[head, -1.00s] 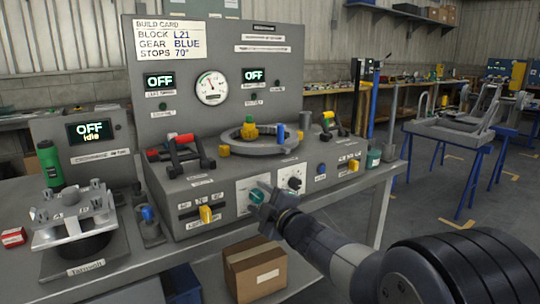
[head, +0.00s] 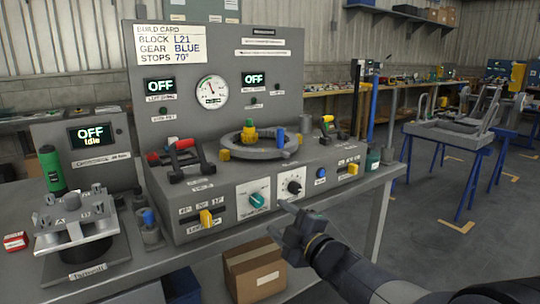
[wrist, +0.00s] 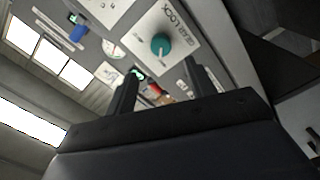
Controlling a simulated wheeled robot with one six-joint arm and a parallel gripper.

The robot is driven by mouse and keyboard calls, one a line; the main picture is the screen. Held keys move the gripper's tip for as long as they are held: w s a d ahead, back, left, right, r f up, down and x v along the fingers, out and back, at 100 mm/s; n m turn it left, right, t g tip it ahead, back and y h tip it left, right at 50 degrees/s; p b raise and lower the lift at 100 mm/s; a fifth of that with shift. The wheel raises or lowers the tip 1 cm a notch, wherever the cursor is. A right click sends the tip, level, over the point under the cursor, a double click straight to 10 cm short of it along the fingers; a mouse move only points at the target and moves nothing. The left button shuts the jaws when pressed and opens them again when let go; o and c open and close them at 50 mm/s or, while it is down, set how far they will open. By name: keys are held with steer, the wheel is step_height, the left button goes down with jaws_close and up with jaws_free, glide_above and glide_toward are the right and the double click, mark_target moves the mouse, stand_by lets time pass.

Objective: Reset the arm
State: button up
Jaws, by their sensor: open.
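My gripper (head: 291,220) is in front of the grey test console (head: 222,217), near its lower front face. In the wrist view, my gripper (wrist: 158,80) has its two fingers apart with nothing between them. The teal gear lock knob (head: 256,200) is to the left of my gripper in the head view, clear of the fingers. It also shows beyond the fingers in the wrist view (wrist: 160,45). A black knob (head: 294,187) on a white plate is just above my gripper in the head view.
A build card (head: 171,43) reads block L21, gear blue, stops 70°. The displays read OFF. A clamp fixture (head: 75,225) and green cylinder (head: 51,170) stand on the left of the bench. A cardboard box (head: 255,272) sits below. Open floor lies to the right.

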mark_target(260, 201)
steer(key=shift+m, duration=0.3)
steer(key=x, duration=0.9)
steer(key=shift+w, duration=0.1)
steer(key=m+p, duration=0.4)
steer(key=shift+r, duration=0.1)
steer(key=m+p, duration=0.5)
steer(key=p, duration=0.1)
steer(key=m+p, duration=0.4)
steer(key=p, duration=0.3)
steer(key=shift+m, duration=0.3)
steer(key=m+p, duration=0.4)
steer(key=p, duration=0.2)
steer(key=shift+d, duration=0.1)
steer(key=shift+s+d+f, duration=0.15)
steer(key=shift+s+f, duration=0.05)
steer(key=shift+s, duration=0.05)
steer(key=shift+v, duration=1.05)
